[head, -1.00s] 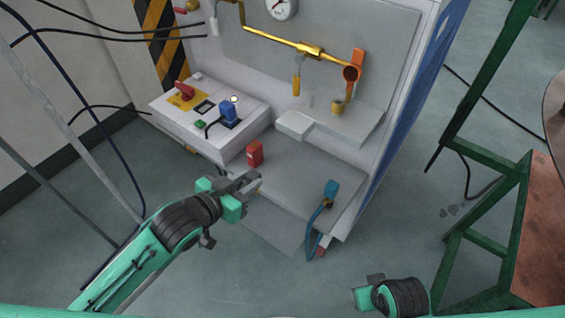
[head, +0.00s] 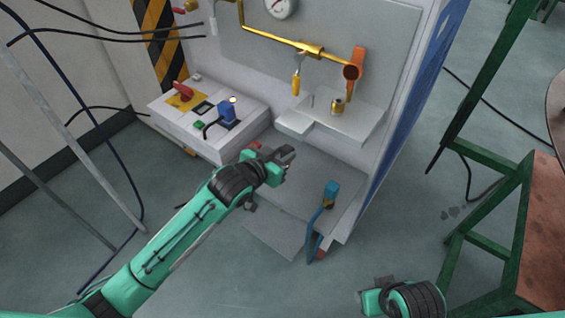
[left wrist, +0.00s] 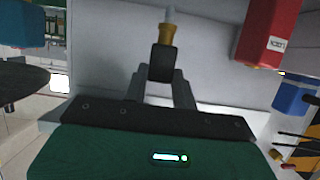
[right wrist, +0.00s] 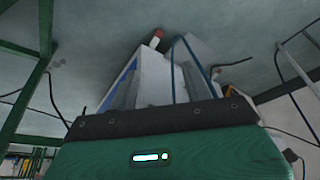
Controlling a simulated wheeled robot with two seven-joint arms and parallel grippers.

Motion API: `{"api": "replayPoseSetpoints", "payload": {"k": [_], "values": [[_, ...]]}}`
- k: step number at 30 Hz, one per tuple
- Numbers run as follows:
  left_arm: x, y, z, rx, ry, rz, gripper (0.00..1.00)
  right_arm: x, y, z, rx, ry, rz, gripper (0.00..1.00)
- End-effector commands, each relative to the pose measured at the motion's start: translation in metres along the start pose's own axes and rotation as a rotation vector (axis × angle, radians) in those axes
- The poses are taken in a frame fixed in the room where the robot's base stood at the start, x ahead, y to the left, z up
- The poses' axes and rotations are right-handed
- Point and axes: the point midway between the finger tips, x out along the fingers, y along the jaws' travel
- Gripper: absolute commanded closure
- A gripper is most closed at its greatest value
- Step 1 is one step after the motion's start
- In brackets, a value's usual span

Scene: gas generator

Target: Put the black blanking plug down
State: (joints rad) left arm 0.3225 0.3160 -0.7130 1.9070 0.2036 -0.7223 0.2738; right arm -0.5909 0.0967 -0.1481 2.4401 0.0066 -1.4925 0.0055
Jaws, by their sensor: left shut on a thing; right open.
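My left gripper (head: 287,156) is over the grey lower ledge at the front of the generator cabinet. In the left wrist view its fingers (left wrist: 161,88) are shut on the black blanking plug (left wrist: 162,62). A brass-coloured piece (left wrist: 168,38) with a pale tip lines up just beyond the plug; I cannot tell whether it belongs to it. In the head view the plug is hard to make out among the dark fingers. My right gripper (head: 378,283) is open and empty, low at the front right; its fingers also show in the right wrist view (right wrist: 150,90).
A red block (head: 254,146) is close behind my left gripper, partly hidden; it also shows in the left wrist view (left wrist: 268,32). A blue-topped hose connector (head: 331,190) stands at the ledge's right. The white control box (head: 207,120) is left, the upper shelf (head: 345,122) behind.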

Motion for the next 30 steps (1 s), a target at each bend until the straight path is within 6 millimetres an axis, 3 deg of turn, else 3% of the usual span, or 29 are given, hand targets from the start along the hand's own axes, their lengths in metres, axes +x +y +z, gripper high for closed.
{"api": "replayPoseSetpoints", "payload": {"k": [6, 18, 19, 22, 30], "values": [[0.013, 0.000, 0.030, 0.000, -0.001, -0.001, 0.99, -0.013, -0.001, 0.003, 0.002, 0.019, -0.002, 0.51], [0.016, 0.000, 0.033, -0.001, 0.000, 0.000, 0.99, -0.008, -0.004, -0.002, -0.004, 0.042, -0.010, 0.51], [0.016, 0.000, 0.034, -0.001, 0.000, 0.000, 0.71, -0.008, -0.004, -0.002, -0.004, 0.041, -0.010, 0.51], [0.016, 0.000, 0.034, 0.000, 0.000, 0.000, 0.52, -0.008, -0.004, -0.002, -0.004, 0.041, -0.010, 0.51], [0.016, 0.000, 0.033, 0.000, 0.000, 0.000, 0.51, -0.008, -0.004, -0.002, -0.004, 0.040, -0.010, 0.51]]}}
